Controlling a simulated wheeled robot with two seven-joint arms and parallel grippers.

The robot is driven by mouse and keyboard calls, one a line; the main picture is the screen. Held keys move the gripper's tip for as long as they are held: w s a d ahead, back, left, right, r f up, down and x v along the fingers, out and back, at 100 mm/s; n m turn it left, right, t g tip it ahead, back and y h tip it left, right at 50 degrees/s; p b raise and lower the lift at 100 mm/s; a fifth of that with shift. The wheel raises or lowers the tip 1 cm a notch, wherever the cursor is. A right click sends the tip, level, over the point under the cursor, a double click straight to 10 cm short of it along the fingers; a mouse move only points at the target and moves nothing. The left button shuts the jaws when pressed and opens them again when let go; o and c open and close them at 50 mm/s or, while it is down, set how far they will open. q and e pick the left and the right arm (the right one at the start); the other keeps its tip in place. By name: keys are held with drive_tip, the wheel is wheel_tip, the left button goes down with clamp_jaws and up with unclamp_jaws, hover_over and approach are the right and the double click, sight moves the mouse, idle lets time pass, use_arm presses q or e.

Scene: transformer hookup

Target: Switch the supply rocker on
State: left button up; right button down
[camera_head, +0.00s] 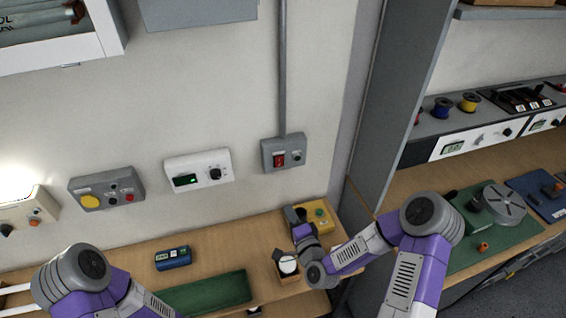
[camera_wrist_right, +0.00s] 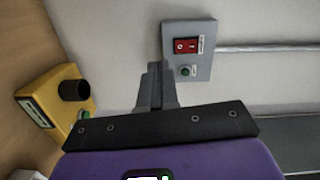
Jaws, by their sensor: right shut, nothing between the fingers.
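The supply rocker (camera_head: 279,160) is a red switch on a grey wall box (camera_head: 297,143) at the foot of a vertical conduit. In the right wrist view the red rocker (camera_wrist_right: 186,46) shows on its box, just beyond and right of the fingertips. My right gripper (camera_head: 303,232) is below the box in the head view, near the table's back. In the wrist view my right gripper (camera_wrist_right: 155,68) is shut and empty, pointing towards the wall, apart from the rocker. My left arm enters at the lower left; its gripper is out of frame.
A yellow box (camera_head: 318,212) stands close beside the right gripper. A white thermostat-like unit (camera_head: 199,170) and a grey box with a yellow button (camera_head: 106,188) hang to the left. A grey cabinet side (camera_head: 371,130) rises at the right.

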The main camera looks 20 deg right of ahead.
sight(280, 159)
drive_tip(key=r, duration=0.1)
drive_tip(key=d+r+m+t+h, duration=0.1)
drive_tip(key=r, duration=0.1)
drive_tip(key=d+r+m+t, duration=0.1)
drive_tip(key=shift+w+d+r+h, duration=0.1)
drive_tip(key=shift+w+r+h, duration=0.1)
drive_tip(key=shift+h, duration=0.1)
drive_tip(key=shift+w, duration=0.1)
drive_tip(key=w+p, duration=0.1)
drive_tip(key=w, duration=0.3)
drive_tip(key=w+r+p, duration=0.1)
drive_tip(key=w, duration=0.4)
drive_tip(key=w+p, duration=0.1)
drive_tip(key=w, duration=0.3)
drive_tip(key=shift+w+a+r, duration=0.25)
drive_tip(key=shift+w, duration=0.1)
